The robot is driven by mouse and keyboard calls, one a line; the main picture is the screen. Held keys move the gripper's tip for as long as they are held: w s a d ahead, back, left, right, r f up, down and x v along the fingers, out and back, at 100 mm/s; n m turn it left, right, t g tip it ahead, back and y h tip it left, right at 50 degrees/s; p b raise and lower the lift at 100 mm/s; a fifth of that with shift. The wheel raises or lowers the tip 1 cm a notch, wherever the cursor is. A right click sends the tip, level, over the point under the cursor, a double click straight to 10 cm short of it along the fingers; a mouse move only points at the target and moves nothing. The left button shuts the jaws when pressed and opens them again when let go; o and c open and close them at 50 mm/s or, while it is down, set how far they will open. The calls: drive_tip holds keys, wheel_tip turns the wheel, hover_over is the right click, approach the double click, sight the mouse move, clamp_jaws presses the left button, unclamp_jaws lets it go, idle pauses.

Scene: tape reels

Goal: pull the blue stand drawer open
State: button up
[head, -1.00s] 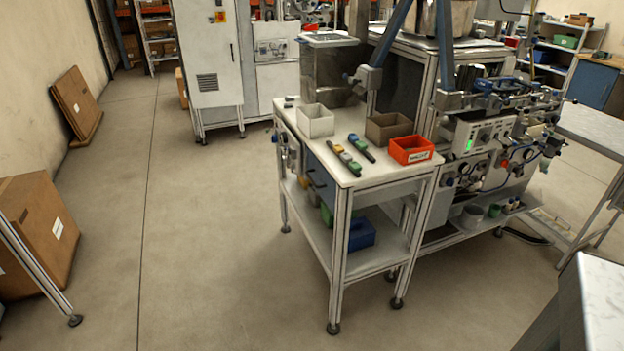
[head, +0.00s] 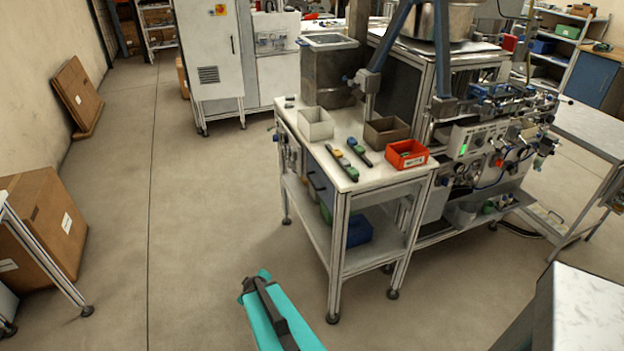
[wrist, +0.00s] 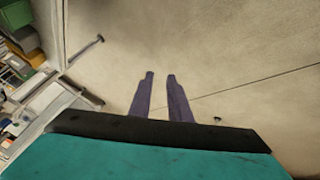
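The blue drawer (head: 322,187) is in the left side of the white-topped stand (head: 352,205), under the worktop. Its front looks flush with the frame, and a dark handle (head: 315,181) shows on it. My gripper (wrist: 161,75) has its two dark fingers apart in the wrist view, with only bare floor between them. In the head view my teal wrist (head: 275,312) is at the bottom centre, in front of the stand and to the left of its near legs, well apart from the drawer. The drawer does not show clearly in the wrist view.
On the worktop are a white bin (head: 316,124), a brown bin (head: 386,132), a red bin (head: 406,155) and dark tools with green parts (head: 345,164). A blue box (head: 358,231) is on the lower shelf. Open floor (head: 210,220) lies left of the stand. Cardboard boxes (head: 45,225) stand far left.

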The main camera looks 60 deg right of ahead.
drive_tip(key=s+d+r+t+h+p, duration=0.1)
drive_tip(key=s+d+r+h+p, duration=0.2)
drive_tip(key=d+r, duration=1)
drive_tip(key=s+d+r+t+h+p, duration=0.2)
drive_tip(key=s+d+r+h, duration=0.3)
drive_tip(key=d+r, duration=0.8)
drive_tip(key=shift+s+d+r+n+h+p, duration=0.25)
drive_tip(key=shift+s+r+n+h+p, duration=0.1)
drive_tip(key=shift+r+h+p, duration=0.3)
drive_tip(key=shift+w+d+f+b, duration=0.15)
drive_tip(key=shift+d+f+b, duration=0.1)
drive_tip(key=shift+b, duration=0.35)
drive_tip(key=b, duration=0.1)
drive_tip(key=w+d+b, duration=0.1)
drive_tip(key=b, duration=0.1)
drive_tip(key=shift+f, duration=0.2)
drive_tip(key=shift+w+d+b, duration=0.1)
drive_tip(key=shift+d+b, duration=0.25)
drive_tip(key=shift+b, duration=0.6)
drive_tip(key=shift+w+d+f+y+b, duration=0.15)
drive_tip(key=shift+w+d+y+b, duration=0.15)
drive_tip(key=shift+b, duration=0.5)
drive_tip(key=shift+w+f+b, duration=0.1)
drive_tip(key=shift+b, duration=0.45)
